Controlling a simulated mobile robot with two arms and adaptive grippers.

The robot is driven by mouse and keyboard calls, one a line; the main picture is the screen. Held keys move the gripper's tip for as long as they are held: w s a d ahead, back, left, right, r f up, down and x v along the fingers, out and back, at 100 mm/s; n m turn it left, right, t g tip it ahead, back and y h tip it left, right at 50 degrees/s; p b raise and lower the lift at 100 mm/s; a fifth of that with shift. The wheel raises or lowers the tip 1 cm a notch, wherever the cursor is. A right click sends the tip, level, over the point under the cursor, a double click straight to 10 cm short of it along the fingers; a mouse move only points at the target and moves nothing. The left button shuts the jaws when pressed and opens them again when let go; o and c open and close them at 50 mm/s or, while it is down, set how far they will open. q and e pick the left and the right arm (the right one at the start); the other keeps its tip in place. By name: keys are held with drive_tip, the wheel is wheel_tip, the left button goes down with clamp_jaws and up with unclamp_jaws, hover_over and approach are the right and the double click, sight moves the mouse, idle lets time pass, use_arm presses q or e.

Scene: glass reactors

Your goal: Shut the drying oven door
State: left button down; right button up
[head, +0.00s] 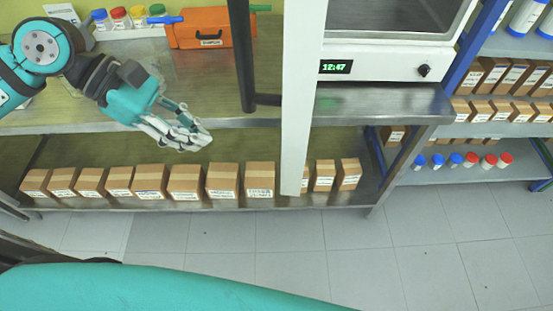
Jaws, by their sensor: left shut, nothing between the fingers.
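The drying oven (385,66) stands on the steel bench, with a green 12:47 display and a black knob on its front. Its white door (301,110) stands open, swung out towards me and seen nearly edge-on. The black door handle (240,55) is on the left face of the door. My left gripper (196,138) is shut and empty, to the left of the handle and apart from it, over the bench's front edge. The upper parts of the oven and door are cut off by the frame. My right gripper is out of view.
An orange case (212,28) and a rack of coloured-lid jars (125,24) stand at the back of the bench (190,75). Several cardboard boxes (150,181) line the lower shelf. A shelf unit (460,174) with boxes and bottles stands right. The floor (290,240) in front is clear.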

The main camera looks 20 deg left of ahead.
use_arm(q)
drive_tip(key=d+r+p+x, duration=0.1)
drive_tip(key=p+x, duration=0.5)
drive_tip(key=x, duration=0.6)
drive_tip(key=shift+d+r+p, duration=0.35)
drive_tip(key=shift+r+p, duration=0.05)
drive_tip(key=shift+r, duration=0.05)
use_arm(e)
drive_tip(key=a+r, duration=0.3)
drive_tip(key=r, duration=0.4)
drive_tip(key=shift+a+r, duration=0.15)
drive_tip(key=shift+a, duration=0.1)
use_arm(q)
drive_tip(key=shift+w+d, duration=0.1)
drive_tip(key=shift+w, duration=0.05)
